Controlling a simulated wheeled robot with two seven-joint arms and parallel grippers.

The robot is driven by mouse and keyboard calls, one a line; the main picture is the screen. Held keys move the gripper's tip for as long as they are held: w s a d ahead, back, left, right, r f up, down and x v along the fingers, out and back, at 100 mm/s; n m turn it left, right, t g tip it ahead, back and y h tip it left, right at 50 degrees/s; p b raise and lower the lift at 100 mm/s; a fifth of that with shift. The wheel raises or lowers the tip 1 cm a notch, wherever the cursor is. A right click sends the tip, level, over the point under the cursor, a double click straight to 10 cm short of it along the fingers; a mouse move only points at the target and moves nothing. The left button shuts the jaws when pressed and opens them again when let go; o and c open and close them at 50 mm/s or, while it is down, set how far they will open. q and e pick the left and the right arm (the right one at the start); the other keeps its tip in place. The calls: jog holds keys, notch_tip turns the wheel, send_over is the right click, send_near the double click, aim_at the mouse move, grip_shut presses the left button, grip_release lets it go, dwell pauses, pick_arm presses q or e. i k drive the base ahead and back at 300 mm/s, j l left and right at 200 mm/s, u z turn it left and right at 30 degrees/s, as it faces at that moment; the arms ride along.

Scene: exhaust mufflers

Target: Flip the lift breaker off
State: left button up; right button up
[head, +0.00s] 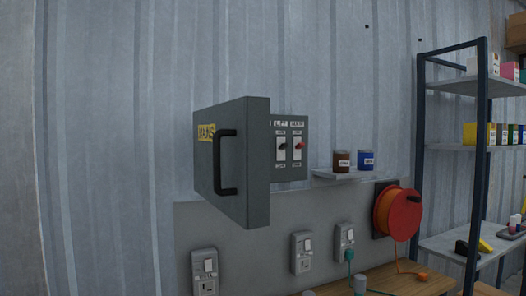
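A grey breaker box hangs on the corrugated wall with its door (235,160) swung open toward me. The door has a yellow label and a black bar handle (226,162). Behind the door's right edge the breaker panel (290,172) shows. The lift breaker (282,148), under a "LIFT" label, has a dark lever. The panel's left part is hidden by the door. Neither of my grippers is in view.
A small shelf with a brown tin (341,161) and a blue tin (366,160) is right of the box. Below are wall sockets (302,252), an orange cable reel (398,213) and a wooden bench (385,279). A shelving rack (470,146) stands at the right.

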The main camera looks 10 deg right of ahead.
aim_at(283, 146)
jog(key=i+z, duration=0.15)
jog(key=i, duration=1.4)
